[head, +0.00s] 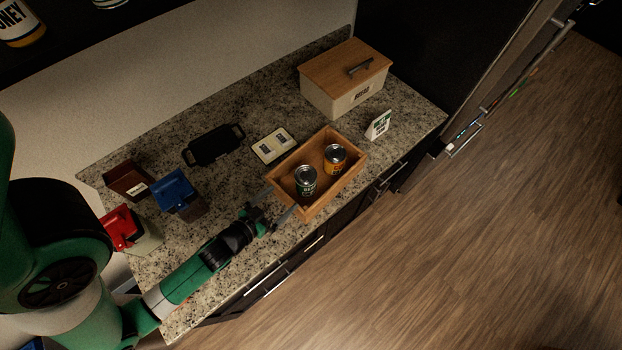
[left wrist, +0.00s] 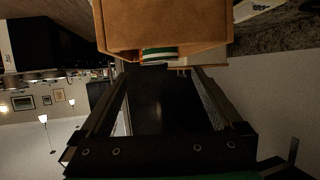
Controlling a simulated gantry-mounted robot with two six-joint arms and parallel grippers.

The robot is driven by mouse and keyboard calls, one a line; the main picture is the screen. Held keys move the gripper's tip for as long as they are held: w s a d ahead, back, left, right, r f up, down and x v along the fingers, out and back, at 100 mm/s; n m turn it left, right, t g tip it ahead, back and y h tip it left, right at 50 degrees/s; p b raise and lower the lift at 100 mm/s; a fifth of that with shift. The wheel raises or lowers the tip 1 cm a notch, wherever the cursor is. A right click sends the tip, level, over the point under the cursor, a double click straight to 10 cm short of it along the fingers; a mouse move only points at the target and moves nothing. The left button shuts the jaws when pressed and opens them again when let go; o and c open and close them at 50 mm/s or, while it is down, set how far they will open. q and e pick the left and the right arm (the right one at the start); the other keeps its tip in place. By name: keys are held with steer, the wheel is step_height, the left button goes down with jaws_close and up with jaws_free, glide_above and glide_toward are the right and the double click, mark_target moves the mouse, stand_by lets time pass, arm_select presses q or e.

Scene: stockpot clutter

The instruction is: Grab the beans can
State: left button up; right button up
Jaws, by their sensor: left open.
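Two cans stand upright in an open wooden crate (head: 328,193) near the counter's front edge. One can (head: 305,180) has a green and white label, and the other can (head: 335,159) has an orange-yellow label. The print is too small to tell which holds beans. My left gripper (head: 277,205) is open and empty, just outside the crate's left end, on the green can's side. In the left wrist view, the crate (left wrist: 165,25) is beyond the fingertips, and a green and white striped piece of the green can (left wrist: 158,54) shows past its rim. My right gripper is not in view.
A bread box (head: 343,95) with a wooden lid stands at the back. Blue (head: 177,191), brown (head: 128,181) and red (head: 121,228) bins stand at left.

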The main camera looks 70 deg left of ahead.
mark_target(299, 182)
arm_select(q)
steer(key=p+x, duration=0.1)
steer(key=x, duration=0.4)
steer(key=shift+w+a, duration=0.2)
steer(key=shift+w, duration=0.2)
steer(key=shift+p+x, duration=0.3)
steer(key=shift+x, duration=2.7)
steer(key=shift+a+r, duration=0.1)
steer(key=shift+r, duration=0.1)
jaws_close()
steer(key=shift+r, duration=0.1)
